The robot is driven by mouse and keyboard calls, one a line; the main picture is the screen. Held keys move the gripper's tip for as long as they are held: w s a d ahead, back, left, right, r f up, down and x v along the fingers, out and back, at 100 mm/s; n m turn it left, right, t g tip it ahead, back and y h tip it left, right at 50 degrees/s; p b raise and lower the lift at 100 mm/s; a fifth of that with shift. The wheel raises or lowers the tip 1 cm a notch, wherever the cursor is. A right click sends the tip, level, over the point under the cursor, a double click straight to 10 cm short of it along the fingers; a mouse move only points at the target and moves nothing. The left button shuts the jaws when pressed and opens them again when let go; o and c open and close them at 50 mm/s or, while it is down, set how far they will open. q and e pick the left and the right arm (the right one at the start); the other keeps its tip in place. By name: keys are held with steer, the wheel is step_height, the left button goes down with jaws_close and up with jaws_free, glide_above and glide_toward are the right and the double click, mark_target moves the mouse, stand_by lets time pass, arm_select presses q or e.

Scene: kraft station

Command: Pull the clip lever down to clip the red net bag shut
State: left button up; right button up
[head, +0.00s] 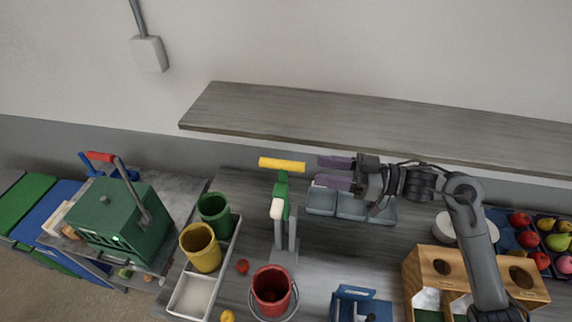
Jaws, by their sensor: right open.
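A clip device stands at the middle of the bench, with a grey post (285,245), a green upper arm (281,186) and a yellow bar handle (282,164) at the top. The handle is raised and roughly level across the picture. My right gripper (319,171) comes in from the right with its dark purple fingers apart and empty. Its fingertips point left, a little right of the handle, with a small gap in the picture. I cannot make out a red net bag. My left gripper is not in view.
A red bucket (272,287) stands in front of the clip device. Green (214,212) and yellow (200,247) cups stand to its left. Grey-blue bins (351,207) lie under my right gripper. A shelf (380,122) runs along the wall behind. A dark green machine (118,222) stands far left.

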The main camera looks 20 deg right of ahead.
mark_target(287, 166)
steer(key=p+x, duration=0.2)
steer(key=x, duration=0.5)
steer(key=shift+w+a+r, duration=0.15)
steer(key=shift+w+a, duration=0.1)
steer(key=shift+a, duration=0.05)
steer(key=shift+p+x, duration=0.3)
steer(key=shift+x, duration=0.45)
jaws_close()
